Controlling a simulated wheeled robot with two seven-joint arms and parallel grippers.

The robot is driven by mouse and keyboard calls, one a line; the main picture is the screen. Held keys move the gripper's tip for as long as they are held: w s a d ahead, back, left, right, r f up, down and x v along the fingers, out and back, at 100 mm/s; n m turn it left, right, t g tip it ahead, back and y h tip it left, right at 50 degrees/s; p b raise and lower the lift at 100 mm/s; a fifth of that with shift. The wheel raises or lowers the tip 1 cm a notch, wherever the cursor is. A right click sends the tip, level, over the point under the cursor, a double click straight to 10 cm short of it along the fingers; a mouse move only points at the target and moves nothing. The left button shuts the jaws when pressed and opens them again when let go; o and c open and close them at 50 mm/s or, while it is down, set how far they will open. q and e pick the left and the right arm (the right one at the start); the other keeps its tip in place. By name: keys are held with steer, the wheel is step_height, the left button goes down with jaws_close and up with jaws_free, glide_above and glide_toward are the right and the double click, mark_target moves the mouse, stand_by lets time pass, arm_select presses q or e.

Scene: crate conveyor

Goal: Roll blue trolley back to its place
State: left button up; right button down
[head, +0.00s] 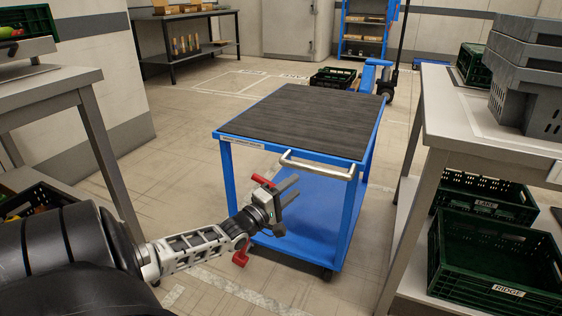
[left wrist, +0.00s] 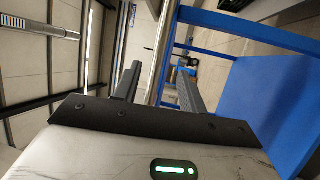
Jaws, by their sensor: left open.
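The blue trolley (head: 297,118) stands upright on the floor in the middle of the head view, with a dark top, a blue lower shelf (head: 300,215) and castors. Its metal handle (head: 318,166) is on the near side. My left gripper (head: 289,187) is open, just in front of the trolley and a little below the handle's left end. In the left wrist view, a pale bar runs between the open fingers (left wrist: 160,85); I cannot tell whether the fingers touch it. The blue lower shelf (left wrist: 275,95) fills the right side there. My right gripper is out of view.
A white-outlined floor area (head: 237,82) lies behind the trolley to the left. A grey bench (head: 470,135) with green crates (head: 495,262) below stands close on the right. A grey table (head: 50,92) is at left. A green crate (head: 333,77) and blue equipment are behind the trolley.

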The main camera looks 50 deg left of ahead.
arm_select(q)
steer(key=s, duration=0.3)
steer(key=shift+s+f+p, duration=0.25)
steer(key=shift+f+p, duration=0.05)
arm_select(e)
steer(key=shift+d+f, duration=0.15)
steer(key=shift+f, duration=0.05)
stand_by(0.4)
